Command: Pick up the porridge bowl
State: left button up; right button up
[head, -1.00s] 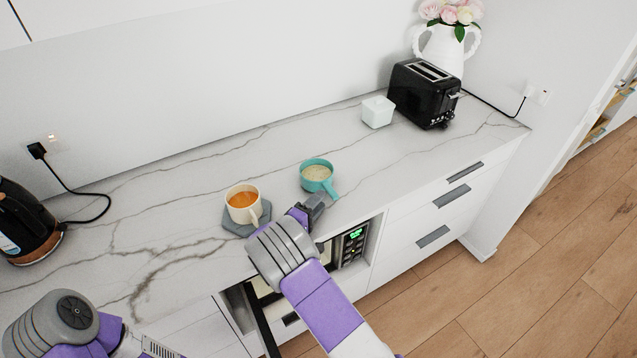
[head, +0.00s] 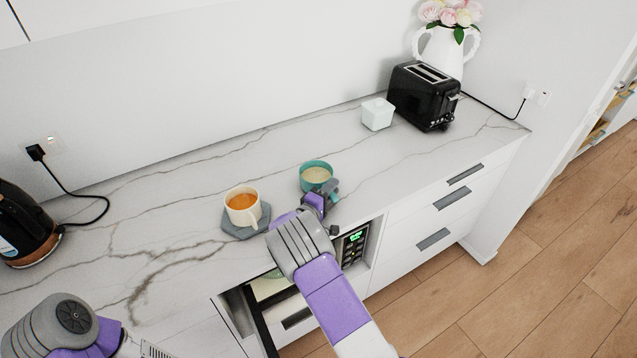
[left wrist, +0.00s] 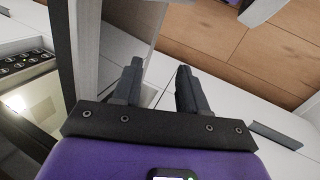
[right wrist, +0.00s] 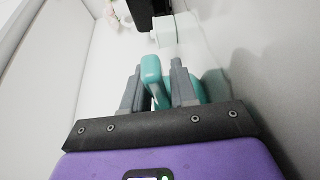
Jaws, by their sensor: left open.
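The porridge bowl (head: 316,174) is a small teal bowl with pale porridge and a side handle. It stands on the marble counter, right of the orange-filled cup. My right gripper (head: 326,195) is at the bowl's near side, at its handle. In the right wrist view my right gripper (right wrist: 157,72) is open, with the teal handle (right wrist: 151,68) between its fingers. Part of the bowl is hidden behind the right-hand finger there. My left gripper (left wrist: 160,75) is open and empty in the left wrist view, in front of the cabinets.
A cream cup (head: 242,208) of orange liquid stands on a grey coaster (head: 233,229) close left of my right gripper. A white box (head: 377,114), black toaster (head: 424,96) and flower jug (head: 441,50) stand at the back right. A black kettle (head: 24,225) is at far left. An open appliance (head: 268,289) is below the counter.

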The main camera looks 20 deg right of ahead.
grip_shut()
jog(key=shift+r, duration=0.1)
